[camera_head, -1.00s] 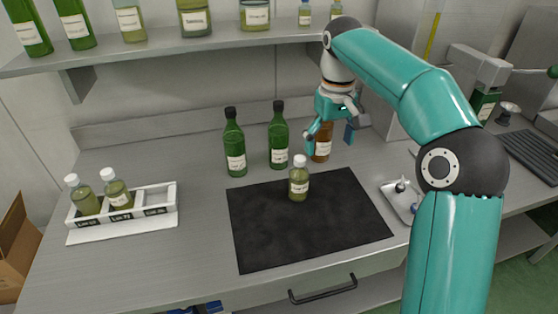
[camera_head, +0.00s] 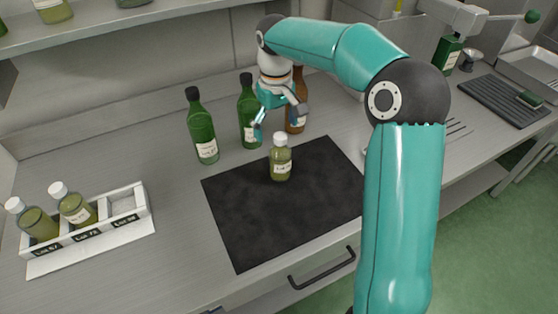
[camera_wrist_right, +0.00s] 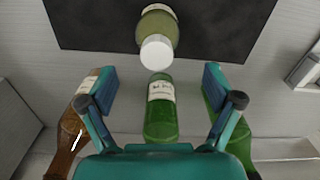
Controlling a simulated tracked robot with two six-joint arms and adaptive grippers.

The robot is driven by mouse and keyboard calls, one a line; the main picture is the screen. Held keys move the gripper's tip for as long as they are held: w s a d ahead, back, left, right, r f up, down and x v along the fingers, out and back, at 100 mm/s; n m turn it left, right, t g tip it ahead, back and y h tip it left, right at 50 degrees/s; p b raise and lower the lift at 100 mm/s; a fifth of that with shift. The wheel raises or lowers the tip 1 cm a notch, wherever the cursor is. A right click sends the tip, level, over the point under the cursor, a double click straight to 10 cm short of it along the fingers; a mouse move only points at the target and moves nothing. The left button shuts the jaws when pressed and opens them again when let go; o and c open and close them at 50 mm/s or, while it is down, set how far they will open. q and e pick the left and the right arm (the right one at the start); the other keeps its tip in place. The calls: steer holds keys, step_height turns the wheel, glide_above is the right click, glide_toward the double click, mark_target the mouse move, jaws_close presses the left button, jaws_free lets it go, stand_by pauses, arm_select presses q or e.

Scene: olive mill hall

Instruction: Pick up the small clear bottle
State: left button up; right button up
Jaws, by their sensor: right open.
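The small clear bottle (camera_head: 281,160) has a white cap, a pale label and olive-green contents. It stands upright on the black mat (camera_head: 240,225), near the mat's back edge. In the right wrist view the bottle (camera_wrist_right: 158,35) is at the top centre, beyond the fingertips. My right gripper (camera_head: 280,122) is open and empty, above and just behind the bottle, apart from it. Its two fingers show spread in the right wrist view (camera_wrist_right: 158,82). My left gripper is not in view.
Two dark green bottles (camera_head: 202,130) and a brown bottle (camera_head: 296,100) stand close behind the mat, near my right gripper. A white rack (camera_head: 125,205) with two similar white-capped bottles is at the left. The mat's front part is clear.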

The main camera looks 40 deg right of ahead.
mark_target(280, 150)
steer(key=f, duration=0.3)
steer(key=s+f, duration=0.1)
steer(key=f, duration=0.2)
steer(key=shift+s+f+p, duration=0.2)
steer(key=shift+f+p, duration=0.2)
steer(key=shift+f, duration=0.3)
steer(key=shift+r, duration=0.1)
steer(key=c, duration=1.6)
steer(key=shift+o, duration=0.2)
